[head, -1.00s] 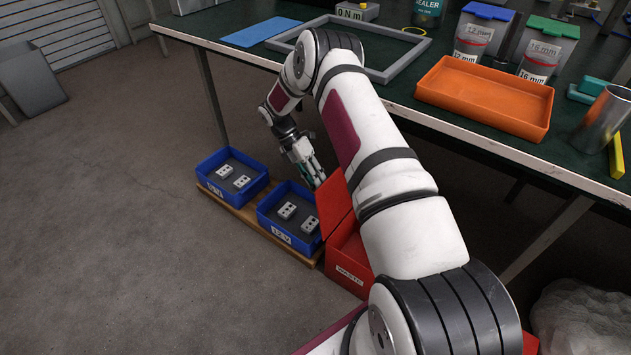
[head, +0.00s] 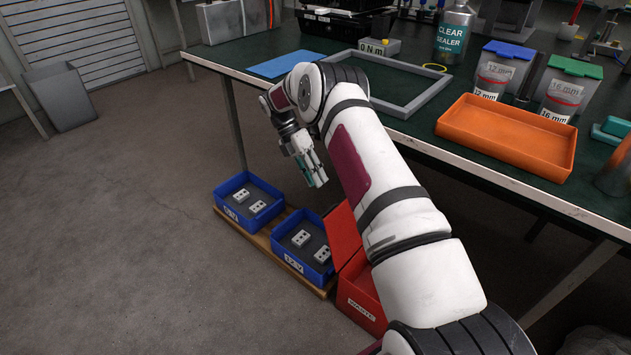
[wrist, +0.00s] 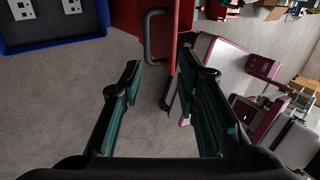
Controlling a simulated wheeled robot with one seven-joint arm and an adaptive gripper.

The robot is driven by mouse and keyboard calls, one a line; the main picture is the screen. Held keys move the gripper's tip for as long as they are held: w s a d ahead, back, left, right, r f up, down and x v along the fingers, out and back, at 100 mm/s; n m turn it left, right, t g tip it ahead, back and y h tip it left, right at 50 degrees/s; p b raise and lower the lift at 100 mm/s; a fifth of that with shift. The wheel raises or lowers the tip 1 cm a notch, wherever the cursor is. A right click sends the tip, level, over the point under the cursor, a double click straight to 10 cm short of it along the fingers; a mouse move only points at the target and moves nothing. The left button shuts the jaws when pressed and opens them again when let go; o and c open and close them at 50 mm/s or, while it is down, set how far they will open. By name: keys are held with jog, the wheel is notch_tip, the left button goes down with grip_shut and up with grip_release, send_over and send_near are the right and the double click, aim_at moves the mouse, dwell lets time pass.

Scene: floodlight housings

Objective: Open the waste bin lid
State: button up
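The red waste bin (head: 362,296) stands on the floor beside the table, with a label on its front. Its red lid (head: 342,229) is raised and tilted up from the bin, standing open. My arm hides part of the bin. My gripper (head: 316,179) is above and a little left of the lid, apart from it. In the wrist view my gripper (wrist: 170,72) is open, its two dark-green-padded fingers apart with bare floor between them. A dark handle (wrist: 148,38) on the red lid (wrist: 128,17) shows just beyond the fingertips, not held.
Two blue bins (head: 248,176) (head: 286,257) with small grey parts stand on a wooden board left of the waste bin. The green-topped table (head: 420,125) overhangs close behind, carrying an orange tray (head: 510,137) and a grey frame (head: 425,98).

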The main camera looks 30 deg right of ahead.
jog(key=c, duration=0.4)
jog(key=shift+s+a+f, duration=0.1)
jog(key=shift+a+f, duration=0.05)
jog(key=shift+a, duration=0.15)
grip_shut()
jog(key=a+m+t+y+p, duration=0.6)
jog(key=a+m+p, duration=0.15)
jog(key=m, duration=0.25)
jog(key=s+d+r+m+t+h+p, duration=0.1)
jog(key=d+m+t+h+p, duration=0.2)
jog(key=d+m, duration=0.55)
notch_tip(320, 180, down, 9)
jog(key=s+b, duration=0.1)
jog(key=b, duration=0.1)
jog(key=shift+s+d+f+n+t+y+b, duration=0.15)
jog(key=shift+s+d+n+t+y+b, duration=0.15)
jog(key=shift+d+n+t, duration=0.1)
